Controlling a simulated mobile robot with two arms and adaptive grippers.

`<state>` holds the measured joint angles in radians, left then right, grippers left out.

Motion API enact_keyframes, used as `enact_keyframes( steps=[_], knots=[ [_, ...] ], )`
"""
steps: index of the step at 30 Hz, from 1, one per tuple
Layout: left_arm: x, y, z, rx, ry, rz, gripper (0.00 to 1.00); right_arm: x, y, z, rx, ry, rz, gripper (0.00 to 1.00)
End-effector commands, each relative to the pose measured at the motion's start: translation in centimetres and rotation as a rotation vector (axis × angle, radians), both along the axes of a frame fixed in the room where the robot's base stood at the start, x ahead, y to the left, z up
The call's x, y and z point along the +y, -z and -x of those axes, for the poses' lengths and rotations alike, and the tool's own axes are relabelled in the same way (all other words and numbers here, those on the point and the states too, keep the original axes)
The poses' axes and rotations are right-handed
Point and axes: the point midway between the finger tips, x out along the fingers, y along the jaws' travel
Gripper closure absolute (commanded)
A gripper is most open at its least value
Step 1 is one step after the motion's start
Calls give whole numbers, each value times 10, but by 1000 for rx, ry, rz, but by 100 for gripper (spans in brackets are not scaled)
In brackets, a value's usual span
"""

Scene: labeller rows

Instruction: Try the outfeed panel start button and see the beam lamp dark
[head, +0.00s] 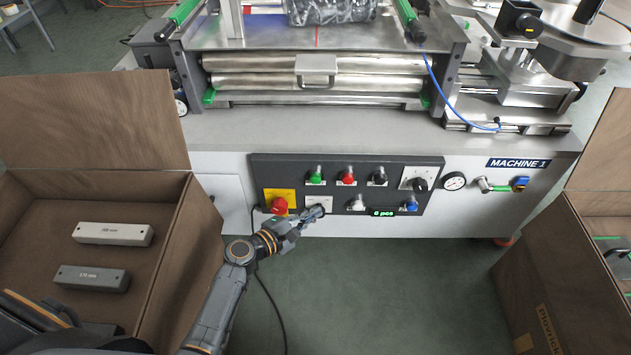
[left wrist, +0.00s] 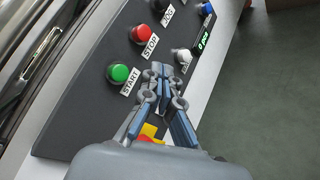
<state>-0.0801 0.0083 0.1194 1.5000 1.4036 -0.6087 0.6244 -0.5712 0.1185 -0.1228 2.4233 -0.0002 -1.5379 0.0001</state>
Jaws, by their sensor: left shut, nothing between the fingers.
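The dark control panel (head: 335,160) on the machine's front carries a green START button (head: 315,176), which also shows in the left wrist view (left wrist: 118,73). The red STOP button (head: 348,177) is to its right. A white dome (head: 357,202) in the lower row looks pale and unlit; its label is unreadable, so I cannot tell whether it is the beam lamp. My left gripper (head: 316,212) is shut and empty, below the START button and apart from it. It hides part of the lower row. My right gripper is out of view.
A red emergency stop (head: 279,205) on a yellow plate is left of my gripper. A black knob (head: 379,177), a blue button (head: 411,204) and a "0 pcs" display (head: 383,213) are further right. Open brown boxes stand at left (head: 205,235) and right (head: 535,285).

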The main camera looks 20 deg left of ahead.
Motion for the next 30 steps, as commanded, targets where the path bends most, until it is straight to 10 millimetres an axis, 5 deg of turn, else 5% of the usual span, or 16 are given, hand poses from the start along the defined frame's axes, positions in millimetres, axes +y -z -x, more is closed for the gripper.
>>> enact_keyframes(
  steps=[3,15,30],
  knots=[
    [5,0,-17,-2,-1,0,100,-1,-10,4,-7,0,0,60],
    [18,1,-63,0,0,-1,100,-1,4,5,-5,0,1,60],
    [20,0,-70,0,1,-1,100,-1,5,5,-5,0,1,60]
  ],
)
